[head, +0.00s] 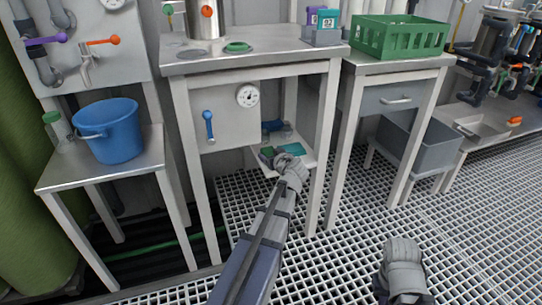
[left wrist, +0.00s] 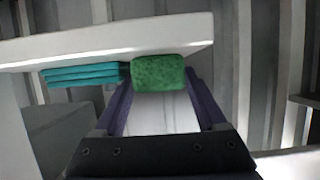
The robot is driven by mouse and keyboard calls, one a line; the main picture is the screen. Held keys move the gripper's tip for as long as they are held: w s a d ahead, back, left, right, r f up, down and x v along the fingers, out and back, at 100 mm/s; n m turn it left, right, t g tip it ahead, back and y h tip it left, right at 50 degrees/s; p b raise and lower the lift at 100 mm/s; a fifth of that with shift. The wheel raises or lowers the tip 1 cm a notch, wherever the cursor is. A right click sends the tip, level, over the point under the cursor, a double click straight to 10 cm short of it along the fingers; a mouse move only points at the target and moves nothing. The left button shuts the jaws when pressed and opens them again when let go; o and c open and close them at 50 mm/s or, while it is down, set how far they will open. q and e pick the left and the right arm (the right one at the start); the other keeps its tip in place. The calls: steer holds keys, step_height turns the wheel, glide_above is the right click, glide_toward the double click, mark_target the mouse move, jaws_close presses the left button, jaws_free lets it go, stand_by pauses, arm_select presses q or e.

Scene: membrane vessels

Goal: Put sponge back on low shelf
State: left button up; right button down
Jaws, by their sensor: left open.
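The green sponge (left wrist: 158,73) lies at the white low shelf (left wrist: 110,42), between the tips of my open left gripper (left wrist: 160,88). The wrist picture looks turned over, so the shelf board shows above the sponge. In the head view a little of the sponge shows as dark green (head: 266,152) beside my left gripper (head: 276,159), on the low shelf (head: 306,157) under the middle table. Whether the fingers touch the sponge is unclear. My right gripper (head: 402,254) is low at the right over the floor grating, its jaws unclear.
Folded teal cloths (left wrist: 82,75) lie next to the sponge; they also show in the head view (head: 291,149). A panel with a gauge (head: 247,96) and the table legs bound the shelf. A blue bucket (head: 108,130) stands at left, a green crate (head: 400,38) at upper right.

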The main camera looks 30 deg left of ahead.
arm_select(q)
steer(key=shift+r, duration=0.2)
steer(key=p+v, duration=0.5)
steer(key=v, duration=0.7)
steer(key=shift+f, duration=0.1)
steer(key=s+d+f+m+g+h, duration=0.3)
steer(key=s+d, duration=0.3)
steer(key=d, duration=0.3)
steer(key=s+d+f+m+g+h, duration=0.3)
steer(key=s+d+f+m, duration=0.3)
steer(key=d, duration=0.3)
steer(key=s+d+f+m+g+h, duration=0.2)
steer(key=s+d+f+m+h, duration=0.1)
steer(key=s+d, duration=0.4)
steer(key=d+f+m, duration=0.1)
steer(key=d, duration=0.2)
steer(key=shift+s+f+m+g, duration=0.2)
steer(key=shift+s+m+g, duration=0.1)
steer(key=shift+m+g, duration=0.1)
steer(key=shift+d+r, duration=0.1)
steer(key=shift+d, duration=0.05)
step_height(320, 180, up, 49)
steer(key=p, duration=4.8)
steer(key=shift+f+p, duration=0.2)
steer(key=shift+p, duration=0.15)
